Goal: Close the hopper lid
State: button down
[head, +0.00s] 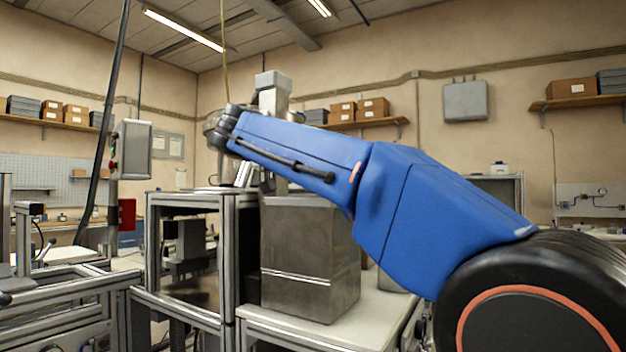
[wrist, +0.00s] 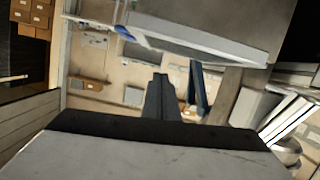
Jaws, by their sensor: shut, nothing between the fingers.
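My gripper shows in the wrist view as dark fingers (wrist: 161,82) beyond the pale, black-edged body in the foreground. The fingers are shut with nothing held. In the head view my blue arm reaches from lower right to upper left, and its end is partly hidden among grey machine parts. A tall grey metal housing (head: 272,88) stands behind the arm end; I cannot tell if it is part of the hopper. A broad pale panel (wrist: 215,38) crosses the top of the wrist view, apart from the fingers in the picture. It may be the hopper lid, but I cannot tell its angle.
A large metal box (head: 308,262) stands on a white bench top (head: 345,325) below my arm. An aluminium frame (head: 190,205) stands to its left. A grey control box (head: 134,150) and a dark cable (head: 105,120) are further left. Shelves with boxes line the walls.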

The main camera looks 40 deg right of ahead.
jog(key=v, duration=0.7)
